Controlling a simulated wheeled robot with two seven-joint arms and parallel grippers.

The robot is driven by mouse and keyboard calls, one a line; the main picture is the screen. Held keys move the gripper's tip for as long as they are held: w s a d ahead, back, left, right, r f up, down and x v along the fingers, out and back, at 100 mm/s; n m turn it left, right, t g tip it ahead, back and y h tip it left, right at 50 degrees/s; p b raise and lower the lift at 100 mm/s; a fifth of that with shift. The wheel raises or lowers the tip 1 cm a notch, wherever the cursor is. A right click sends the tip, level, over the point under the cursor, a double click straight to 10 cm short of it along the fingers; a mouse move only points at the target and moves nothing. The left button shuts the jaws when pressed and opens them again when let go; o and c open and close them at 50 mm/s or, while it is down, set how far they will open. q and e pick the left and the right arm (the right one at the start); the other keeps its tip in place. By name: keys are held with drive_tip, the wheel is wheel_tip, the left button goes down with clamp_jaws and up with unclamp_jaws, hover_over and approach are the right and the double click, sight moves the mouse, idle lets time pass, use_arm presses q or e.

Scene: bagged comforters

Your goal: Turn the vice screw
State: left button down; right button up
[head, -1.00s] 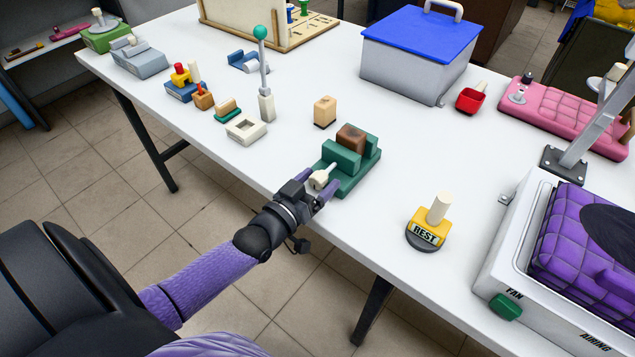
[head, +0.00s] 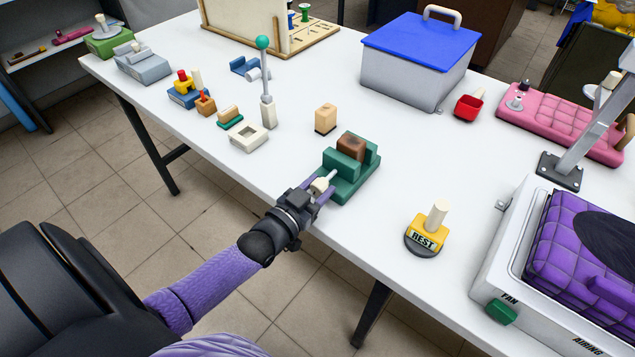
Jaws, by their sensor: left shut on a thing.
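A green vice (head: 352,188) stands near the front edge of the white table, with a brown block (head: 352,146) between its jaws. Its pale screw handle (head: 321,184) points toward the front left. My left gripper (head: 322,188) has its purple fingers on either side of the handle and is shut on it. The fingers hide part of the handle. My right gripper is not in view.
A yellow REST stand (head: 427,236) is right of the vice, and a white tray with a purple quilted pad (head: 590,245) is farther right. A small wooden block (head: 325,118) and a lever with a teal knob (head: 264,85) stand behind. Bare table lies between vice and REST stand.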

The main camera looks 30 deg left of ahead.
use_arm(q)
drive_tip(key=shift+c, duration=1.3)
unclamp_jaws()
drive_tip(key=s+p, duration=0.2)
drive_tip(key=s, duration=0.8)
drive_tip(key=shift+a, duration=0.4)
